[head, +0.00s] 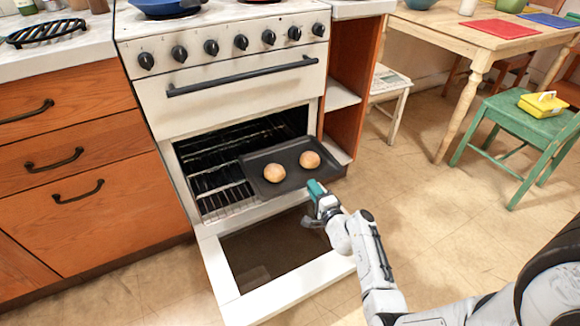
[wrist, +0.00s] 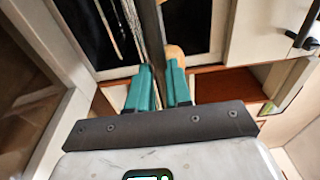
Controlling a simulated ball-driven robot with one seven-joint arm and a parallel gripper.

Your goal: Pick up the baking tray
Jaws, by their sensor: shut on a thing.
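The dark baking tray (head: 262,160) is partly out of the open oven, above the lowered door, and carries two round buns (head: 275,173) (head: 309,160). My gripper (head: 316,189) is at its front edge, near the right corner. In the wrist view, the teal fingers of my gripper (wrist: 161,78) are on either side of the thin tray edge (wrist: 152,30), shut on it. One bun (wrist: 173,52) shows just beyond the right finger. The tray's far side is close to the oven rack (head: 225,200); I cannot tell if they touch.
The lowered oven door (head: 270,250) lies below the tray. Orange cabinets (head: 65,165) stand on the left and an open shelf unit (head: 345,95) on the right. A wooden table (head: 465,35) and a green chair (head: 525,120) are at the right. The floor between is clear.

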